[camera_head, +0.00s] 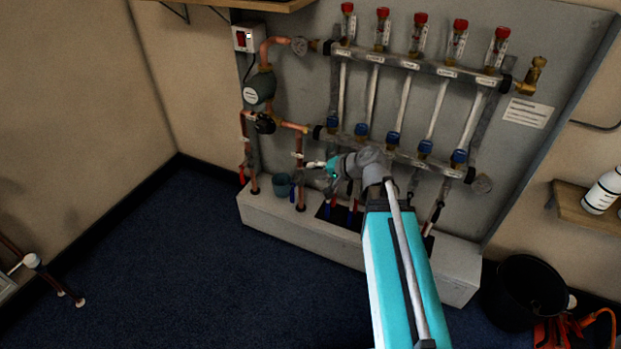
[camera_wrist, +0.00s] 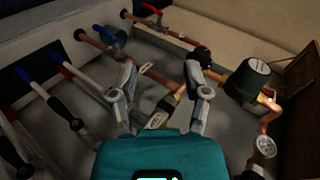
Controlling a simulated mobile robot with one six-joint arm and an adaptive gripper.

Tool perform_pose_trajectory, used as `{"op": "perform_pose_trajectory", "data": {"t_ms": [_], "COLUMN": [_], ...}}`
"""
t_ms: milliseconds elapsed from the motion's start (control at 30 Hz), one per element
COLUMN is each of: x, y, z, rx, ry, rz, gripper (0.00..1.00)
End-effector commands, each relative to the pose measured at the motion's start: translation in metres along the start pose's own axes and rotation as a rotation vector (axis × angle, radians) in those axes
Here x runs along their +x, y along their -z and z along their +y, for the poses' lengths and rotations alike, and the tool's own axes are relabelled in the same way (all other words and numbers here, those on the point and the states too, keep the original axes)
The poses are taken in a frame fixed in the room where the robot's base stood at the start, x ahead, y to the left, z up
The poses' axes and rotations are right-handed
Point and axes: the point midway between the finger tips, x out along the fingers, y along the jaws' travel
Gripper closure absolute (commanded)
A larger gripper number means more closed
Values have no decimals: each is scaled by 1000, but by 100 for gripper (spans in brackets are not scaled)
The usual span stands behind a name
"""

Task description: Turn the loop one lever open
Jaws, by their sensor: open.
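My gripper (camera_head: 318,172) is open in front of the lower left end of the manifold. In the wrist view its two grey fingers (camera_wrist: 160,70) stand apart with nothing gripped between them. Behind the gap are copper and brass pipework and a pale tag (camera_wrist: 157,120). The lower manifold bar (camera_head: 405,157) carries a row of blue caps, the leftmost (camera_head: 332,123) just above my gripper. A blue lever (camera_wrist: 101,33) and a red lever (camera_wrist: 150,8) sit on pipes beyond the fingers. I cannot tell which lever belongs to loop one; my arm hides part of the pipework.
The upper bar (camera_head: 425,66) has red-capped flow meters. A dark round pump (camera_head: 259,88) hangs at left, also in the wrist view (camera_wrist: 248,82). A black bucket (camera_head: 525,292) is on the floor at right.

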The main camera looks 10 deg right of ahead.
Motion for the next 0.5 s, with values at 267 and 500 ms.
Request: {"op": "perform_pose_trajectory", "data": {"t_ms": [267,500], "x": [23,35], "y": [16,31], "z": [38,65], "rx": [98,184], "ry": [131,242], "rz": [78,144], "gripper": [39,39]}}
